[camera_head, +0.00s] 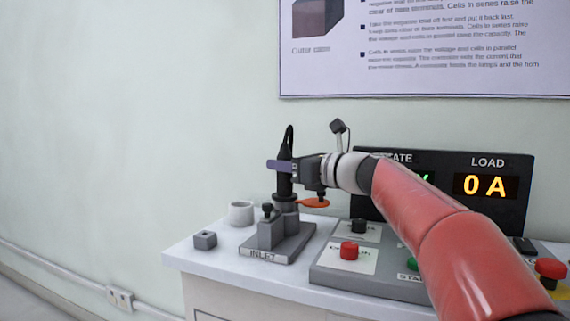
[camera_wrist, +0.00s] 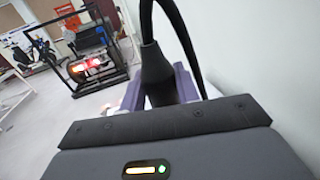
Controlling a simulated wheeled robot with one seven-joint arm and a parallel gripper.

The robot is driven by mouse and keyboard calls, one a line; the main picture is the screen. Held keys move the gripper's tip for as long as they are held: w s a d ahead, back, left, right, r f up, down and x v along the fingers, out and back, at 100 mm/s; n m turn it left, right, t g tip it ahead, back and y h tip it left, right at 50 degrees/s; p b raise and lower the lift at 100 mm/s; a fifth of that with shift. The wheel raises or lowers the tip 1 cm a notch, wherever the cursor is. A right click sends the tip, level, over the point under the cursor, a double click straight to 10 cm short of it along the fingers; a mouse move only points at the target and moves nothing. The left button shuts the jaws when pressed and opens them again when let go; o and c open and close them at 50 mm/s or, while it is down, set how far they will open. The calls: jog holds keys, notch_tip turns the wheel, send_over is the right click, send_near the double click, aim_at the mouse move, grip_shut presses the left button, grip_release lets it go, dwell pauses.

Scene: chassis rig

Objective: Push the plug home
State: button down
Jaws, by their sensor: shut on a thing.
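The black plug (camera_head: 285,181) stands upright over the grey inlet (camera_head: 285,216) on the base plate marked INLET. Its cable loops up from its top. My gripper (camera_head: 281,166) is shut around the plug's upper body, reaching in from the right. In the wrist view the plug (camera_wrist: 158,75) sits between the purple fingers (camera_wrist: 183,80), with its cable rising out of the frame. The plug's lower end meets the inlet's mouth; how deep it sits I cannot tell. An orange tab (camera_head: 313,203) sticks out to the right of the inlet.
A white mug (camera_head: 241,212) and a small grey block (camera_head: 205,240) stand left of the inlet. A button panel (camera_head: 345,272) with red and green buttons is on the right. Behind it a display (camera_head: 486,186) reads LOAD 0 A. My arm hides part of both.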

jog(key=shift+f+b, duration=1)
jog(key=shift+f, duration=0.4)
jog(key=c, duration=0.9)
grip_release()
jog(key=shift+c, duration=0.2)
jog(key=v, duration=0.7)
jog(key=shift+s+d+b, duration=0.25)
jog(key=shift+d+b, duration=0.05)
jog(key=shift+d, duration=0.05)
jog(key=shift+r, duration=0.1)
